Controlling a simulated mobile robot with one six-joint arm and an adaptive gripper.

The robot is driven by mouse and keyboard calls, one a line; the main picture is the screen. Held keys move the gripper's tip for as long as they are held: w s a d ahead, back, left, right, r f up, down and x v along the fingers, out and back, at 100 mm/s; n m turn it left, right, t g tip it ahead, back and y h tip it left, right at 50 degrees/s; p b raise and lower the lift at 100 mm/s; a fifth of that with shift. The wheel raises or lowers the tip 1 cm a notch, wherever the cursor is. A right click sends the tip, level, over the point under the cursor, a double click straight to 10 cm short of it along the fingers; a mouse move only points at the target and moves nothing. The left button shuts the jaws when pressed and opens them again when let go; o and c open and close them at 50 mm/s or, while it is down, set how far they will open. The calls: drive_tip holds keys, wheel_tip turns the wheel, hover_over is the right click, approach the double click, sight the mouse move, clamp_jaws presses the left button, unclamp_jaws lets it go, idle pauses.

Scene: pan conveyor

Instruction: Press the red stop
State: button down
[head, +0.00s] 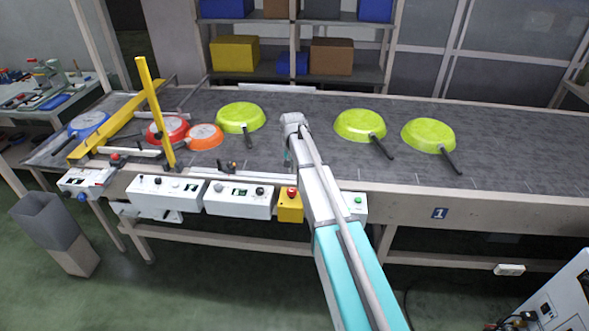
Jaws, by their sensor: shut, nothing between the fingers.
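The red stop button (292,191) sits on top of a yellow box (290,207) at the conveyor's front edge, just left of my arm. It is in plain view. My arm reaches up from the bottom of the head view and bends at the wrist over the belt. My gripper (288,158) is small and partly hidden below the wrist. It is shut and empty, above and behind the button in the picture, and apart from it.
White control boxes (238,200) line the front edge left of the yellow box. A green button (358,199) is right of my arm. Several pans lie on the belt (300,100), including a green pan (361,124). A yellow post and bar (154,110) stand at left.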

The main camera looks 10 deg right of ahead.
sight(293, 192)
drive_tip(key=shift+f+b, duration=4.1)
drive_tip(key=shift+f, duration=0.35)
drive_tip(key=shift+f+b, duration=0.5)
drive_tip(key=shift+b, duration=0.05)
drive_tip(key=shift+f+b, duration=0.3)
drive_tip(key=shift+b, duration=0.05)
drive_tip(key=shift+s+f+b, duration=0.15)
drive_tip(key=shift+s+b, duration=0.15)
drive_tip(key=shift+s, duration=0.1)
drive_tip(key=shift+w+r+p, duration=0.25)
drive_tip(key=shift+r+p, duration=0.75)
drive_tip(key=shift+p, duration=0.25)
wheel_tip(293, 192, up, 12)
drive_tip(key=p, duration=1.2)
drive_tip(key=shift+r, duration=0.15)
